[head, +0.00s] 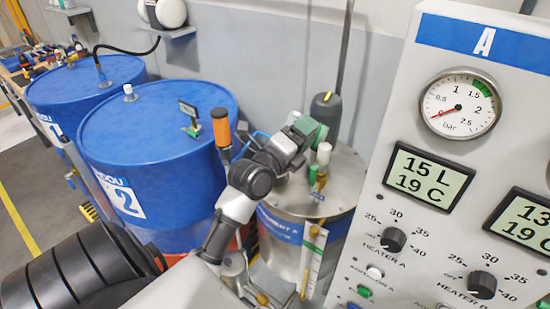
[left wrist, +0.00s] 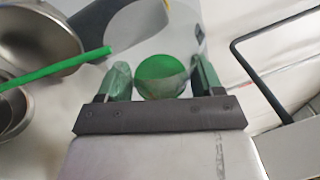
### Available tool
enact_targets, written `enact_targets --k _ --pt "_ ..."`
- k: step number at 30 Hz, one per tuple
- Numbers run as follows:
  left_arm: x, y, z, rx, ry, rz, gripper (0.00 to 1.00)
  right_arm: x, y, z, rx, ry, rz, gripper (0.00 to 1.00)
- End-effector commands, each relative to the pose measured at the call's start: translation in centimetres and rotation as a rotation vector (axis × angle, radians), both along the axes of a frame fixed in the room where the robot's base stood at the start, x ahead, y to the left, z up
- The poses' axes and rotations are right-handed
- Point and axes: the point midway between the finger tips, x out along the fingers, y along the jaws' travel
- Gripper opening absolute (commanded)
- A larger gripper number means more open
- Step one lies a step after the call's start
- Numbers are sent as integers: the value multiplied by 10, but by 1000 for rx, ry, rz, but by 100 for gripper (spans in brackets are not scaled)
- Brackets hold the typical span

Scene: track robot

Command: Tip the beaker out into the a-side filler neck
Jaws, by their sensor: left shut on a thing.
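My left gripper (head: 308,130) is above the lid of the steel tank A (head: 285,232) in the head view. In the left wrist view its two green fingers (left wrist: 162,80) are shut on a round thing with a green face, which I take to be the beaker (left wrist: 162,77). A pale, see-through shape extends beyond it. In the head view the beaker is hard to make out behind the fingers. The a-side filler neck cannot be picked out with certainty; the arm covers part of the lid. My right gripper is not in view.
A dark grey cylinder (head: 325,108) and a white-topped brass fitting (head: 323,154) stand on the tank's lid. Blue drums (head: 150,118) stand left. The control panel A (head: 420,235) is close on the right. Round steel vessels (left wrist: 35,40) show in the wrist view.

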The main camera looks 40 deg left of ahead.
Motion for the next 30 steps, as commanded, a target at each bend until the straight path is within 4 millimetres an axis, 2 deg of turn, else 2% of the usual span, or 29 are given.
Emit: enact_targets --k 30 --pt "-3 6 -11 -62 -28 1 41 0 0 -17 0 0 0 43"
